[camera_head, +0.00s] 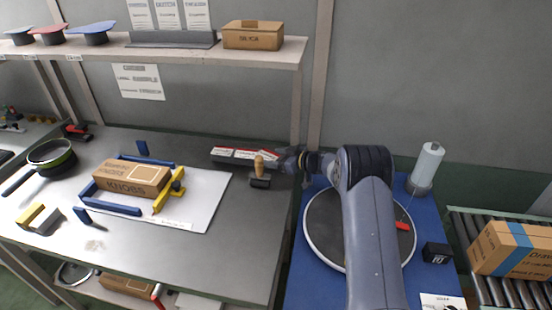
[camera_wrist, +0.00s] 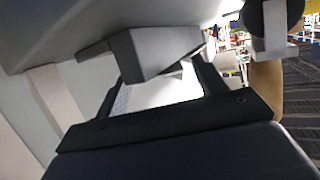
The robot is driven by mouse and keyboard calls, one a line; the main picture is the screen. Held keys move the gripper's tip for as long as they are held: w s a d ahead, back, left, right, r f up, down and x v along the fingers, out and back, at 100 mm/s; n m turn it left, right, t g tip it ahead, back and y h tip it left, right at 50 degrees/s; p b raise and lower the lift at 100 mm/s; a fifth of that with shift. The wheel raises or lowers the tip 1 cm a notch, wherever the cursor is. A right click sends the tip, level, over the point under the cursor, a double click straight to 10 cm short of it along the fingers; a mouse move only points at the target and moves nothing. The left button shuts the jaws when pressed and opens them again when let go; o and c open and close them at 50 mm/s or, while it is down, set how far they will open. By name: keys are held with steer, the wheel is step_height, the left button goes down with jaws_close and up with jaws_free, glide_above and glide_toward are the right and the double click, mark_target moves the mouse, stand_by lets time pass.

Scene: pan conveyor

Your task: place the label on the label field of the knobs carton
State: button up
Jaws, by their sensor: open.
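The knobs carton (camera_head: 132,178) is a brown box marked KNOBS, lying within blue and yellow guides on a pale board at the left of the bench in the head view. A low dark rack with white and red cards (camera_head: 236,153), which look like labels, lies at the back right of the bench. My gripper (camera_head: 281,160) is open at the rack's right end. In the wrist view, dark parts of my gripper surround a white surface (camera_wrist: 158,92); I cannot tell whether it is a label. Nothing is clearly held.
A wooden-handled stamp (camera_head: 260,170) stands just in front of the rack. The yellow clamp (camera_head: 169,190) sits beside the carton. A pan (camera_head: 50,158) is at the far left. A round turntable (camera_head: 322,232) lies under my arm. The bench front right is clear.

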steer(key=shift+d+f, duration=0.1)
steer(key=b+v, duration=0.1)
steer(key=v, duration=0.9)
steer(key=shift+w+d, duration=0.2)
steer(key=shift+w, duration=0.1)
steer(key=shift+o, duration=0.5)
steer(key=shift+b, duration=0.35)
steer(key=x, duration=0.6)
steer(key=shift+s+a+r, duration=0.1)
steer(key=shift+a+r, duration=0.15)
steer(key=shift+r, duration=0.1)
steer(key=p+x, duration=0.1)
steer(key=x, duration=0.4)
steer(key=shift+s+a+f, duration=0.1)
steer(key=shift+s+a, duration=0.05)
steer(key=c, duration=1.1)
